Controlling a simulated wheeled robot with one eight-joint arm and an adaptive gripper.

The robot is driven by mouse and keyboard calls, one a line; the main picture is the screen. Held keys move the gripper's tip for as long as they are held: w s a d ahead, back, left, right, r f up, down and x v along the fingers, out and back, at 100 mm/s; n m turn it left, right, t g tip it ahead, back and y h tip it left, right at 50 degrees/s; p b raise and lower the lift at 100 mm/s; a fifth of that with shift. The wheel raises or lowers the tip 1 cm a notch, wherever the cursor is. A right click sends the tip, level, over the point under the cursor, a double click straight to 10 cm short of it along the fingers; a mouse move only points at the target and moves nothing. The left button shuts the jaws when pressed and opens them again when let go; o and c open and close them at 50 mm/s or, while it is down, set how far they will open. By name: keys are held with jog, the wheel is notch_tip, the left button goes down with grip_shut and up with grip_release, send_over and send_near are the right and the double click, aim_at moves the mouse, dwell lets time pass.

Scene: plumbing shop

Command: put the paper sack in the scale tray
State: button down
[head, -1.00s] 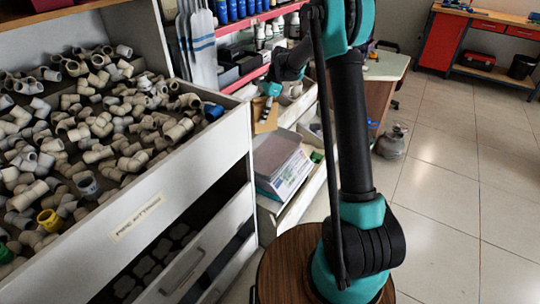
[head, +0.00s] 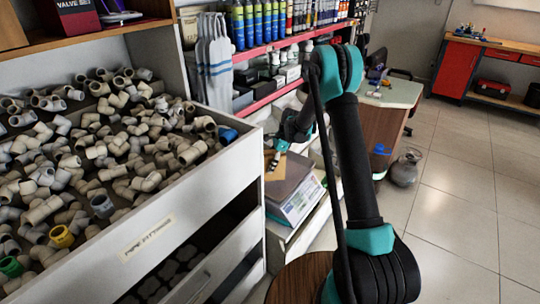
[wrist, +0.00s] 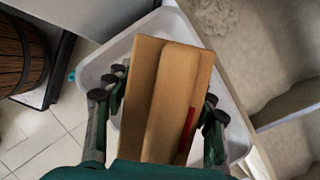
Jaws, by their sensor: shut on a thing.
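My gripper (wrist: 160,112) is shut on the paper sack (wrist: 168,85), a flat-sided brown packet with a red mark on one side. In the head view the sack (head: 272,167) shows at the far left edge of the scale, partly hidden by my gripper (head: 277,157). The scale has a grey flat top (head: 292,172) and a white body with a greenish display (head: 300,203). In the wrist view a white tray with rounded corners (wrist: 97,68) lies beneath the sack; I cannot tell whether it belongs to the scale, or the gap between sack and tray.
A large white bin (head: 205,180) of grey pipe fittings stands at left, its wall close to the scale. Shelves with bottles (head: 250,25) rise behind. A desk (head: 390,95) and a grey gas bottle (head: 404,168) stand at right. The tiled floor at right is open.

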jog(key=shift+f, duration=3)
jog(key=c, duration=0.6)
grip_release()
